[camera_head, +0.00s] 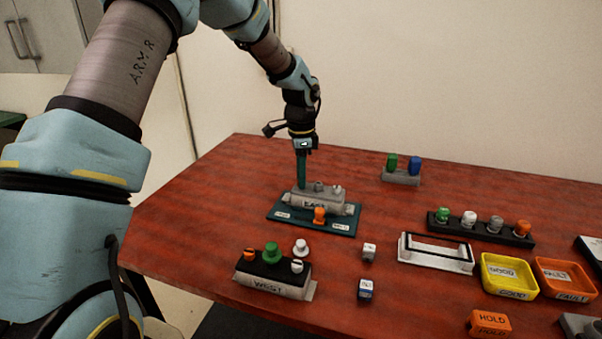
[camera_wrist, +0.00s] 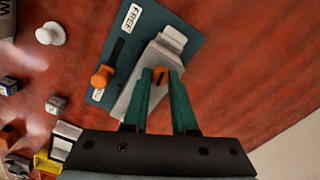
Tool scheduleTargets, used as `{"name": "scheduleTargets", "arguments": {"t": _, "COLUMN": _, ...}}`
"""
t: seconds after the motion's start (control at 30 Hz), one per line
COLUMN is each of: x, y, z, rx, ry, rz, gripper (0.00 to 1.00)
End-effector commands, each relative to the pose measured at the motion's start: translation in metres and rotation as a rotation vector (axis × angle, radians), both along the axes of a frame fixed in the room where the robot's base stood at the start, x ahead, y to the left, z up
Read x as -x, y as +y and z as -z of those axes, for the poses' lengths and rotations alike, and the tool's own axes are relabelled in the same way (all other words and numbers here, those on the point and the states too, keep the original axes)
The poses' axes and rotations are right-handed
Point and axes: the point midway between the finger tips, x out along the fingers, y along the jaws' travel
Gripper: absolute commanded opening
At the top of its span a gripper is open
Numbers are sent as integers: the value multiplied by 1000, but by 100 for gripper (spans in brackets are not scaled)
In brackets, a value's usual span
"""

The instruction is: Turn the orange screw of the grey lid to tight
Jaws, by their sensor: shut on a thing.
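The grey lid (camera_head: 325,207), lettered EAST, lies on a teal plate (camera_head: 287,222). In the wrist view the lid (camera_wrist: 167,48) is partly hidden by my fingers. My gripper (camera_head: 301,184) points down at the lid's left end. In the wrist view my gripper (camera_wrist: 161,73) is shut on the orange screw (camera_wrist: 160,77), whose head shows a dark slot between the green fingertips. The head view hides that screw behind my fingers. An orange knob (camera_head: 319,215) stands at the plate's front edge, and in the wrist view it sits by a dark slot near a FREE label.
A dark-topped WEST block (camera_head: 272,286) with orange, green and white knobs stands in front. A white knob (camera_head: 301,247) and two small cubes (camera_head: 369,252) lie nearby. A grey frame (camera_head: 435,254), yellow tray (camera_head: 486,284) and orange tray (camera_head: 543,291) are on the right.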

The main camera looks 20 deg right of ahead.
Motion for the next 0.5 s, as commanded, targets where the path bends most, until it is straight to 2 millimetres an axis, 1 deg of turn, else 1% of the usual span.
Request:
{"name": "scheduleTargets", "arguments": {"t": 0.2, "x": 0, "y": 0, "z": -1, "rx": 0, "ry": 0, "rz": 127, "gripper": 0}}
{"name": "scheduleTargets", "arguments": {"t": 0.5, "x": 0, "y": 0, "z": 0, "rx": 0, "ry": 0, "rz": 213, "gripper": 0}}
